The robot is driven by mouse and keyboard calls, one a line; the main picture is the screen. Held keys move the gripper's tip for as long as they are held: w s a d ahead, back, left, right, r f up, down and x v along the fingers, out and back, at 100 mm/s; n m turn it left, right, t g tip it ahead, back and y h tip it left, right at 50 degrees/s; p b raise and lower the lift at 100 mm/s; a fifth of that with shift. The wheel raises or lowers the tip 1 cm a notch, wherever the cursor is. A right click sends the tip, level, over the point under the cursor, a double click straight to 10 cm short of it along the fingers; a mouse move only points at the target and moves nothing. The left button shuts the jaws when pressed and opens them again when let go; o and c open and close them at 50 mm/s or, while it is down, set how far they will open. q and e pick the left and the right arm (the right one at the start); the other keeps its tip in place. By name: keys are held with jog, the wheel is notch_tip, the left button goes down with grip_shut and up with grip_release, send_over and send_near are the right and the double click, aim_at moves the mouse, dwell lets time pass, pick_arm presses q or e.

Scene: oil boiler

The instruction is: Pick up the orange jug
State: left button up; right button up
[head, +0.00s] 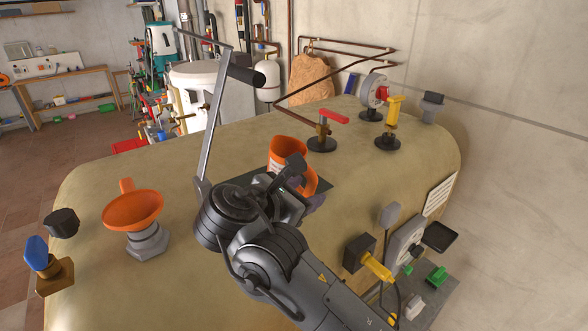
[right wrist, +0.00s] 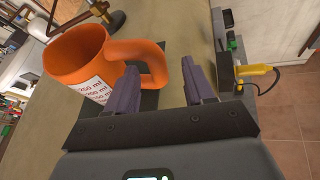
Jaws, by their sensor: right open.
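The orange jug (head: 288,151) stands on a dark plate (head: 258,179) on the tan boiler top, partly hidden behind my right arm in the head view. In the right wrist view the jug (right wrist: 78,52) shows its white measuring label, with its looped handle (right wrist: 156,62) towards my gripper. My right gripper (right wrist: 165,82) is open, with nothing clamped. One finger overlaps the handle in the picture, and part of the handle shows between the fingers. I cannot tell whether the fingers touch it. In the head view the right gripper (head: 306,195) is close beside the handle. My left gripper is not in view.
An orange funnel (head: 133,212) stands left on the boiler top (head: 190,270). A long metal lever (head: 216,115) with a black grip rises beside my arm. A red-handled valve (head: 323,130) stands behind the jug. A yellow-handled valve (head: 392,120) and a gauge (head: 375,90) stand at the back right.

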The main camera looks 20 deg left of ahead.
aim_at(307, 190)
jog(key=shift+p+x, duration=0.6)
jog(key=shift+x, duration=0.45)
jog(key=shift+w+f, duration=0.3)
jog(key=shift+w, duration=0.35)
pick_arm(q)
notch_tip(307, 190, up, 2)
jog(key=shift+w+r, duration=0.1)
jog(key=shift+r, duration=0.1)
pick_arm(e)
jog(key=shift+c, duration=0.2)
grip_shut()
